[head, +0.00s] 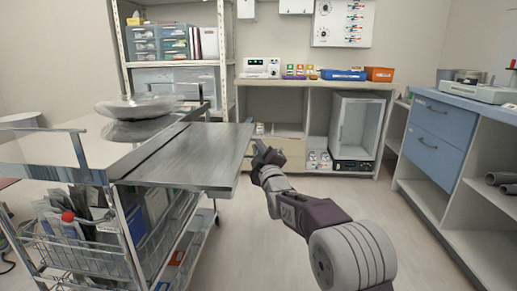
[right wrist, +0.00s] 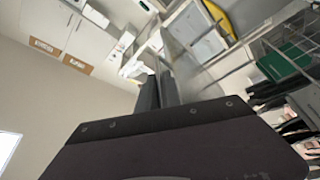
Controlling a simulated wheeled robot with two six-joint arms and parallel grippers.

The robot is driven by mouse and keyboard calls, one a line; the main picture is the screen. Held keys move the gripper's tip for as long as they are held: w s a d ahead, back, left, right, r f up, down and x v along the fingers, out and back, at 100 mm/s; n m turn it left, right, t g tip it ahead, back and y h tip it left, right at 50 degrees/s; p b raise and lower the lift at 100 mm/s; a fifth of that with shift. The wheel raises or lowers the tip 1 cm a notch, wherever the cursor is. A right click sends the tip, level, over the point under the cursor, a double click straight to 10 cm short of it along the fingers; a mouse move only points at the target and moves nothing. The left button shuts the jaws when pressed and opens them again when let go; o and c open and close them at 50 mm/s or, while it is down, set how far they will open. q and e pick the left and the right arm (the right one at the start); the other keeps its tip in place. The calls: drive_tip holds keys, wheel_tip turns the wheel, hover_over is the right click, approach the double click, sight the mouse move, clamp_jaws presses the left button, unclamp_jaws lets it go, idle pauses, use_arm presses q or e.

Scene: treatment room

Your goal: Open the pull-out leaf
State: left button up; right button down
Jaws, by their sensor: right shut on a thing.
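The pull-out leaf (head: 190,157) is a flat grey metal panel at the right side of the trolley (head: 70,150). It sticks out to the right, roughly level with the trolley top, with a dark seam between them. My right gripper (head: 257,149) is at the leaf's outer right edge and is shut on it. In the right wrist view the dark fingers (right wrist: 159,91) are close together, and the exact grip on the edge is hard to see. My left gripper is in neither view.
A wire basket (head: 75,240) with packs hangs below. A shelf unit (head: 310,88) stands at the back, and a counter with blue drawers (head: 436,141) at the right. The floor right of the leaf is clear.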

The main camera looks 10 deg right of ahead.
drive_tip(key=shift+d, duration=0.15)
drive_tip(key=c, duration=1.5)
unclamp_jaws()
drive_tip(key=shift+s, duration=0.1)
drive_tip(key=p+v, duration=0.1)
drive_tip(key=v, duration=0.8)
